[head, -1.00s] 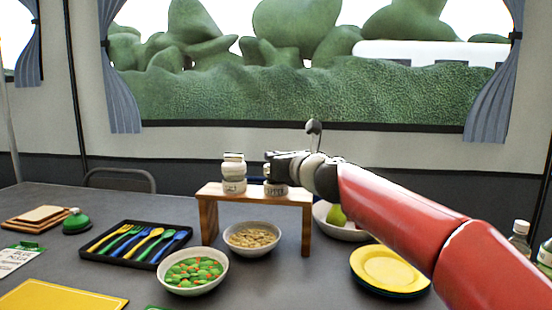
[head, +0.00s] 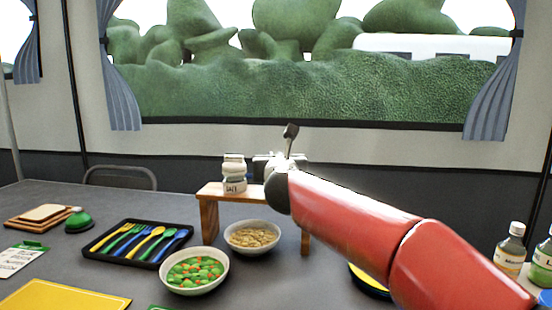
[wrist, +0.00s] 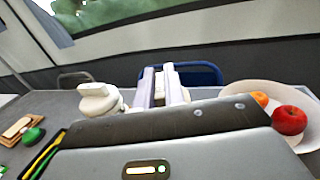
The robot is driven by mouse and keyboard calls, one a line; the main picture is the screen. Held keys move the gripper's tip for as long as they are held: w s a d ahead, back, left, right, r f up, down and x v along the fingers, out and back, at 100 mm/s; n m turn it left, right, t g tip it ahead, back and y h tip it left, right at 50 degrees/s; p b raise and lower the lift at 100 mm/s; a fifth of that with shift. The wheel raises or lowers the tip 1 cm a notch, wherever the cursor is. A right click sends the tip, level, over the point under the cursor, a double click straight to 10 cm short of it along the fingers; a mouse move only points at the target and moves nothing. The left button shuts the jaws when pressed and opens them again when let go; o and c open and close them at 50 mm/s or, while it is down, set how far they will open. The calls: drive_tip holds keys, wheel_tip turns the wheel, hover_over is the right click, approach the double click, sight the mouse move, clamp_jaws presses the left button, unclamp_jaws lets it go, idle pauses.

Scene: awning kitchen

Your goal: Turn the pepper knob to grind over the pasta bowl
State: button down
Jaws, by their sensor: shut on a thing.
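The salt grinder (head: 234,184), white with a "SALT" label, stands on the wooden stand (head: 208,215); it also shows in the wrist view (wrist: 100,99). The pasta bowl (head: 252,250) is white, holds pale pasta and sits on the table in front of the stand. In the wrist view my gripper (wrist: 163,78) has its two pale fingers shut on a small white piece (wrist: 160,84), which looks like the pepper knob. My arm hides the pepper grinder's body in the head view. I cannot tell whether the knob is turned.
A bowl of peas and carrots (head: 194,290) stands in front of the pasta bowl. A black tray (head: 110,254) of coloured cutlery lies to the left. Bottles (head: 512,250) stand at the right. A white bowl of fruit (wrist: 262,92) is right of my gripper in the wrist view.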

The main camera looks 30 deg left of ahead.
drive_tip(key=c, duration=1.5)
unclamp_jaws()
drive_tip(key=b+v, duration=0.2)
drive_tip(key=v, duration=0.5)
drive_tip(key=shift+s+d, duration=0.2)
drive_tip(key=shift+s, duration=0.15)
